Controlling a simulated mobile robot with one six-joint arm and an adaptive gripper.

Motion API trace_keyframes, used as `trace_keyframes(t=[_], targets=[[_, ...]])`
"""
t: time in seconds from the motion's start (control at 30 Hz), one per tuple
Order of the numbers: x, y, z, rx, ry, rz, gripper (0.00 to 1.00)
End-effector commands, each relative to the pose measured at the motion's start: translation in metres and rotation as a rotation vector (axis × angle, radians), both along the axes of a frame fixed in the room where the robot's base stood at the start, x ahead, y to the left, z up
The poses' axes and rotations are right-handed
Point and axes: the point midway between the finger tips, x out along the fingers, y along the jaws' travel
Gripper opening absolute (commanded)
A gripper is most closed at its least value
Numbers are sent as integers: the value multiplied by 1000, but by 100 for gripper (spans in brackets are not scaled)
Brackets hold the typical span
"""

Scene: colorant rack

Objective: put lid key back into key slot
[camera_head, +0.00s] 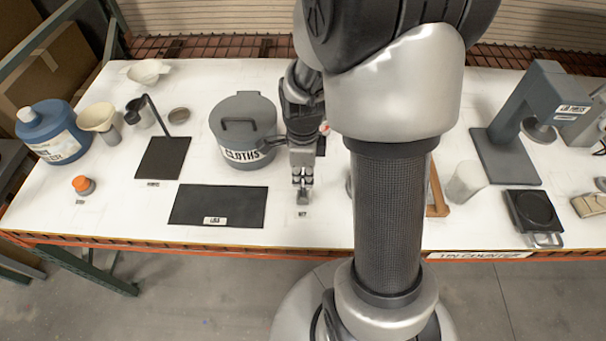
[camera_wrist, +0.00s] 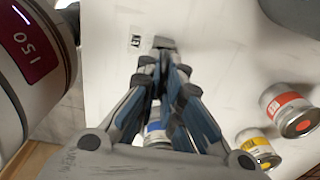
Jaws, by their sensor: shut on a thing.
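My gripper (camera_head: 302,180) points down over the white counter, right of and in front of the grey cloths bin. In the wrist view its fingers (camera_wrist: 164,66) are drawn together at the tips. The lid key between them is mostly hidden by the fingers, and I cannot make out its shape. A small grey block (camera_head: 303,197), seemingly the key slot, is right at the fingertips. It also shows in the wrist view (camera_wrist: 163,42), beside a small printed label (camera_wrist: 135,41). I cannot tell whether the key touches it or is inside it.
The cloths bin (camera_head: 243,130) stands close behind. A black mat (camera_head: 218,206) lies to the left. Cans with red (camera_wrist: 290,108), yellow (camera_wrist: 257,148) and blue (camera_wrist: 155,132) labels are near the gripper. The counter around the small label is bare.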

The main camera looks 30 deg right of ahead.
Motion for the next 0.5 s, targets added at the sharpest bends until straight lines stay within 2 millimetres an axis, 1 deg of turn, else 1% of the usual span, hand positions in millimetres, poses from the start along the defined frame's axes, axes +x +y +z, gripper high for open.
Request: trace_keyframes(t=[0.5], targets=[[0, 0, -14, 0, 0, 0, 0]])
